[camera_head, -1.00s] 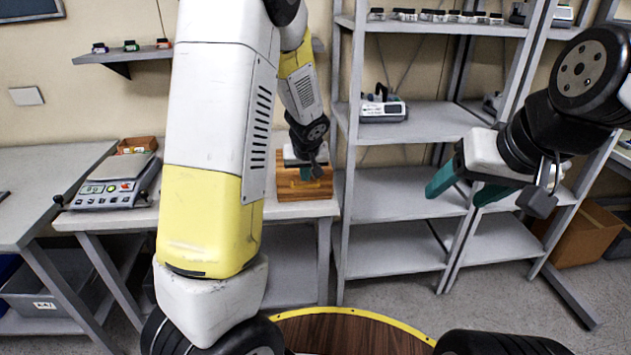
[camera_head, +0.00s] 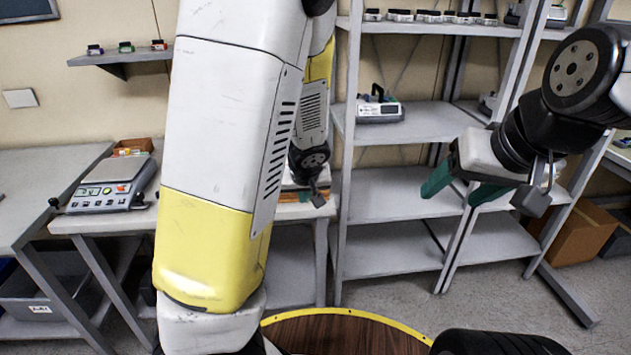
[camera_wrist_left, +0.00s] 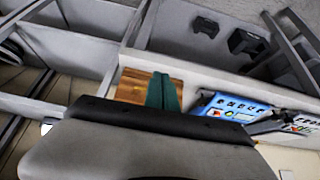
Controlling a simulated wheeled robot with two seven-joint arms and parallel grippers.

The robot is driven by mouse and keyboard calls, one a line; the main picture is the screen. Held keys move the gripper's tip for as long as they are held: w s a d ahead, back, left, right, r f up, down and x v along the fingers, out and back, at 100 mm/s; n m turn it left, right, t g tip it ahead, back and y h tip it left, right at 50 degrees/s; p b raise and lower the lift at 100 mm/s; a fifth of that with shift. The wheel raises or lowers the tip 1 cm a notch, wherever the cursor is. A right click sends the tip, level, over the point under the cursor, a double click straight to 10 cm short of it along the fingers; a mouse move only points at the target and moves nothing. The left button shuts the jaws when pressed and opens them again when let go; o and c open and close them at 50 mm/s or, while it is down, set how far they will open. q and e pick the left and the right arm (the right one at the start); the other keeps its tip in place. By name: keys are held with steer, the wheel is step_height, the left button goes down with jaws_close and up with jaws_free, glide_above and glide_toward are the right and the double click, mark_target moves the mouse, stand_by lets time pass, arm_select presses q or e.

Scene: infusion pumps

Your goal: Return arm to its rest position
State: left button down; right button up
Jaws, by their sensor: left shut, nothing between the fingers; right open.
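My left arm fills the middle-left of the head view, and its forearm hides most of my left gripper there. In the left wrist view my left gripper (camera_wrist_left: 165,93) shows its green fingers shut together with nothing between them. They overlap a wooden block (camera_wrist_left: 133,86) in that view; I cannot tell whether they touch it. In the head view only a strip of this block shows behind my left wrist. My right gripper (camera_head: 453,192) is open and empty, its green fingers spread apart in front of the grey shelves.
A grey shelf rack (camera_head: 405,180) stands behind, with an infusion pump (camera_head: 379,110) on a middle shelf. A scale-like device (camera_head: 108,190) sits on the left table (camera_head: 140,218). A round wooden top with a yellow rim (camera_head: 345,330) lies in front.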

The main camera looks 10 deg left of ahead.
arm_select(q)
steer(key=s+r+m+h, duration=0.3)
steer(key=s+r+m, duration=0.1)
steer(key=s+r, duration=1.4)
steer(key=shift+s+a+r+h, duration=0.2)
steer(key=shift+s+h, duration=0.2)
steer(key=shift+s, duration=0.55)
